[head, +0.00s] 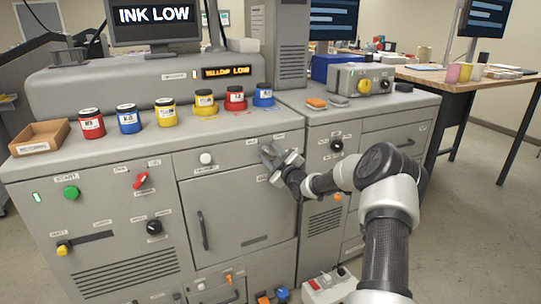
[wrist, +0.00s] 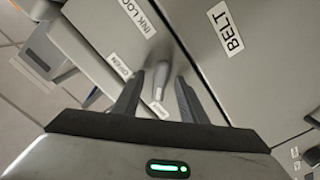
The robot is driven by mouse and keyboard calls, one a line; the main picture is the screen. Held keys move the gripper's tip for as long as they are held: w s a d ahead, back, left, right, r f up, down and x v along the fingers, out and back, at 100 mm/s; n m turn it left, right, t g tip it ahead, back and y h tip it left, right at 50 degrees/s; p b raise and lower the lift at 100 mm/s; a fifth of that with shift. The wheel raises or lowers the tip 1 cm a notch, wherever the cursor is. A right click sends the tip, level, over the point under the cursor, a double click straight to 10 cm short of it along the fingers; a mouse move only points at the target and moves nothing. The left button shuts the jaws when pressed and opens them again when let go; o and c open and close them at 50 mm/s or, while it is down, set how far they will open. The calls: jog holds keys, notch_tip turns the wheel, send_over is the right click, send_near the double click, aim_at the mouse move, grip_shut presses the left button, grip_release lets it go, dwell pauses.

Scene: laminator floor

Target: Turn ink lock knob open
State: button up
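The ink lock knob (wrist: 160,80) is a small grey lever on the machine's grey front. It shows in the wrist view between my two fingers, below the INK LOCK label (wrist: 138,16). An OPEN label (wrist: 119,67) lies to its left, and a second small label, partly hidden, lies below it. My gripper (wrist: 158,90) is open, with a finger on each side of the knob and gaps visible. In the head view my gripper (head: 270,156) is at the upper right of the large front panel. It hides most of the knob there.
A BELT label (wrist: 225,28) is on the panel to the right. A row of ink jars (head: 165,112) and a cardboard tray (head: 39,138) stand on the machine top. A black knob (head: 337,145) is right of my gripper. The screen (head: 154,16) reads INK LOW.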

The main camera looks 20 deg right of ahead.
grip_shut()
jog(key=m+b, duration=0.2)
jog(key=m, duration=0.1)
jog(key=shift+f+b, duration=0.2)
jog(key=shift+b, duration=0.1)
jog(key=m+b, duration=0.2)
jog(key=m, duration=0.3)
jog(key=shift+r, duration=0.1)
jog(key=m, duration=0.5)
jog(key=shift+a+m, duration=0.1)
jog(key=shift+m, duration=2.4)
